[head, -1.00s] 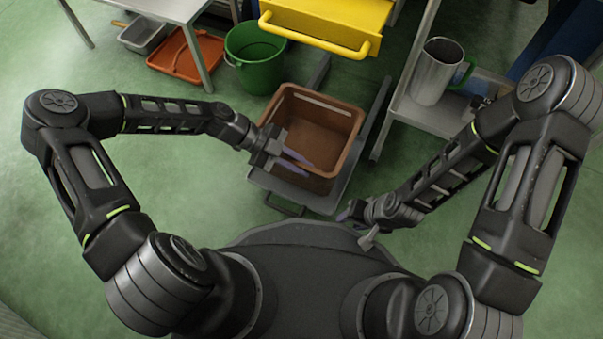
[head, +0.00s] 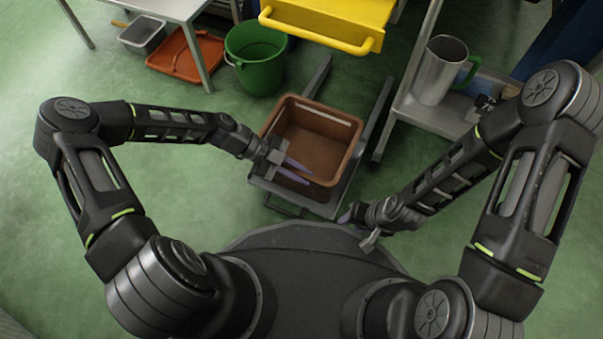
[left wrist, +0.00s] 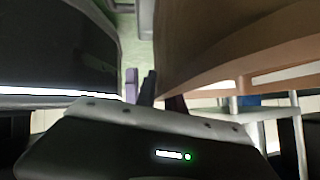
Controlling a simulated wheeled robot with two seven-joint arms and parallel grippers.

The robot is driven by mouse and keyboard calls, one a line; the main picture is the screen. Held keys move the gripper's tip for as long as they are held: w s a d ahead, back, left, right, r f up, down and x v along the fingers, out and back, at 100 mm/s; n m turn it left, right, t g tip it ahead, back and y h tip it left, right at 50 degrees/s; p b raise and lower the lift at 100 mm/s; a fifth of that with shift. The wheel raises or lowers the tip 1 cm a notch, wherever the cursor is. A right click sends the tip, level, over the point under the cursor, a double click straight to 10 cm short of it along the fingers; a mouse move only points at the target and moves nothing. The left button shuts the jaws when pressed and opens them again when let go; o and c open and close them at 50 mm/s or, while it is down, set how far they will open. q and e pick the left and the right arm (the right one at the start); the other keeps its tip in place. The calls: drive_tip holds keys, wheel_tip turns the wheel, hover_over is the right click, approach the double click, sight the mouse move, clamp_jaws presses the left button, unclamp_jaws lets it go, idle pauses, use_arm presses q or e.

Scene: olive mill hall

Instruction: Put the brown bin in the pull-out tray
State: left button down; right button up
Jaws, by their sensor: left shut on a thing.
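The brown bin (head: 312,123) is a square open box. In the head view it is at the grey pull-out tray (head: 318,208), low down, with the tray's front edge and handle showing nearer to me. I cannot tell whether its base touches the tray floor. My left gripper (head: 298,172) is shut on the bin near its front left corner. The brown bin (left wrist: 235,45) also fills the upper right of the left wrist view, close to the fingers. My right gripper (head: 347,216) is low, just right of the tray's front; its fingers are too small to judge.
A yellow drawer (head: 325,22) with a bar handle overhangs behind the bin. A green bucket (head: 258,75) and an orange tray (head: 190,55) are at the back left. A metal jug (head: 436,75) stands on a grey shelf (head: 430,115) at right. The floor at left is clear.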

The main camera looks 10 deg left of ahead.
use_arm(q)
drive_tip(key=c, duration=1.4)
unclamp_jaws()
drive_tip(key=shift+c, duration=0.2)
drive_tip(key=shift+r, duration=0.15)
drive_tip(key=p+v, duration=0.4)
drive_tip(key=v, duration=0.8)
